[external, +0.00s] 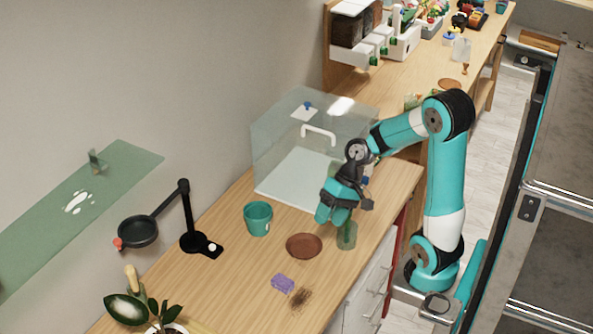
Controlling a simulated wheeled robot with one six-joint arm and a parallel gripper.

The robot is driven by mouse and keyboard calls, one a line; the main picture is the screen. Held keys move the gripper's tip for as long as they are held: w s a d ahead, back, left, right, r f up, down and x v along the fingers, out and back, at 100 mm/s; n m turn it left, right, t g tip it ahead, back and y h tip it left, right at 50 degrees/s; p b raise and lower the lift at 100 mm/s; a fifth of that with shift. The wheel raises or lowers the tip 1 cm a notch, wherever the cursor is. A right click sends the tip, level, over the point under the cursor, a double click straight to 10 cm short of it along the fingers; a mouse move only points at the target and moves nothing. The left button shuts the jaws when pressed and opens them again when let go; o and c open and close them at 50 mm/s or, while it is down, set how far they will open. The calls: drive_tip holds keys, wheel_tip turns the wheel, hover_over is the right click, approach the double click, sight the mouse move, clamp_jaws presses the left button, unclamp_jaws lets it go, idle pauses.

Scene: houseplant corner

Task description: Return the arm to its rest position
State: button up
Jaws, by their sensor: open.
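My arm is teal and black, and it reaches from the right over the wooden counter. My gripper (335,214) points down above the counter, close over a green translucent cup (347,236). The jaws are seen from the side and partly hidden by the gripper's own body. I see nothing held between them. I cannot tell whether the gripper touches the green cup.
A clear glass box (285,150) with a white handle stands behind the gripper. A teal pot (257,218), a brown saucer (304,246), a purple block (283,284) and spilled soil (300,298) are nearby. A black lamp stand (190,225) and a plant (150,312) are left.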

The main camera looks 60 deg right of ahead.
drive_tip(key=s+a+n+g+h+b, duration=0.2)
drive_tip(key=s+a+n, duration=0.9)
drive_tip(key=a+n, duration=0.1)
wheel_tip(320, 180, up, 13)
drive_tip(key=p, duration=1.3)
drive_tip(key=f+b, duration=0.5)
drive_tip(key=shift+w+a+f, duration=0.1)
drive_tip(key=shift+w+a, duration=0.05)
drive_tip(key=shift+w, duration=0.05)
idle(0.4)
